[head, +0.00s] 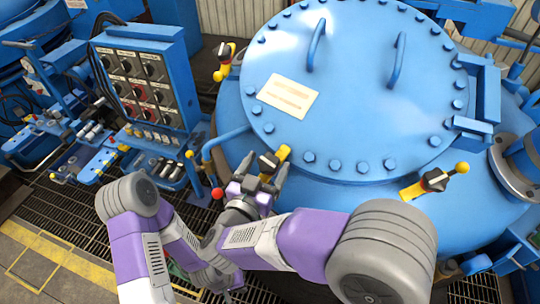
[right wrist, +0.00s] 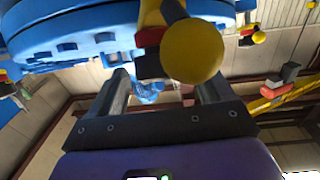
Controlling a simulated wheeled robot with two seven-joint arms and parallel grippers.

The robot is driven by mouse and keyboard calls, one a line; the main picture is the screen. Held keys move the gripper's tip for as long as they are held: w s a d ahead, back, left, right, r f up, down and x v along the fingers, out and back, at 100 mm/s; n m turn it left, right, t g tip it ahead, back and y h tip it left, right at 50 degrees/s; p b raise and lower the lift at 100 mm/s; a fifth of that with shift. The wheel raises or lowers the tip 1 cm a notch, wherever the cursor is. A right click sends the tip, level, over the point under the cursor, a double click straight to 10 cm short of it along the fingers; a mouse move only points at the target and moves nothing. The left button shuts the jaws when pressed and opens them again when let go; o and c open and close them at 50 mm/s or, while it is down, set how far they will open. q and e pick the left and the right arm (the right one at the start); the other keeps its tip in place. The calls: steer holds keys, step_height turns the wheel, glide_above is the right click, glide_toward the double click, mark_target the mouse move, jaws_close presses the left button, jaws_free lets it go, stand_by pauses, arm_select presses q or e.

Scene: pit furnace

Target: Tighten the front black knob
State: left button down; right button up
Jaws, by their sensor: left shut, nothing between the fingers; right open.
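A black knob (head: 268,162) with a yellow handle sits on the lower left rim of the blue round lid (head: 350,85). My right gripper (head: 264,174) is open, its dark fingers spread just below and beside this knob; I cannot tell whether they touch it. In the right wrist view, a yellow ball (right wrist: 193,51) and a black part (right wrist: 149,66) of a clamp lie close in front of the open fingers (right wrist: 163,95). My left gripper (head: 226,284) is lower, shut and empty, partly hidden by my arm links.
Another black-and-yellow clamp (head: 434,181) sits at the lid's lower right, and one (head: 224,62) at its upper left. A control panel (head: 143,85) with several knobs stands left. A red ball lever (head: 217,193) is close to my right gripper.

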steer(key=shift+x, duration=1.45)
steer(key=shift+a, duration=0.1)
steer(key=c, duration=1)
steer(key=shift+o, duration=0.2)
